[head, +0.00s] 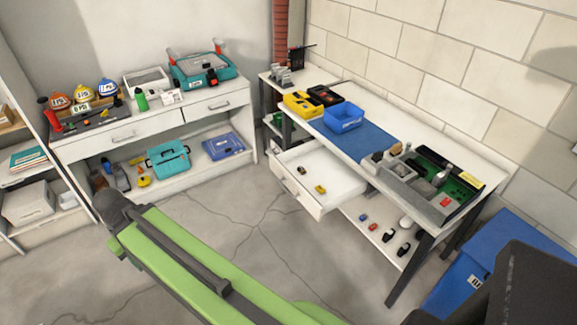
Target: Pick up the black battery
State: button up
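I cannot single out the black battery for certain. Two small black items, one (388,236) and another (404,249), lie on the lower shelf under the right workbench, near its front leg. A small dark item (302,168) and a yellow item (320,189) lie in the pulled-out white drawer (335,180) of that bench. All are too small to identify. My green arm crosses the bottom of the head view, in front of both benches and apart from these items. I cannot make out my gripper in this view.
The right workbench (440,135) carries a blue bin (343,117), a yellow case (302,104) and a grey-green tray of parts. A white bench (150,120) with tools and helmets stands left. A large blue bin (510,235) stands right. The concrete floor (235,205) between is clear.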

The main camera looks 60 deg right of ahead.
aim_at(301, 168)
jog(key=z, duration=0.25)
jog(key=i, duration=1.15)
jog(key=z, duration=0.5)
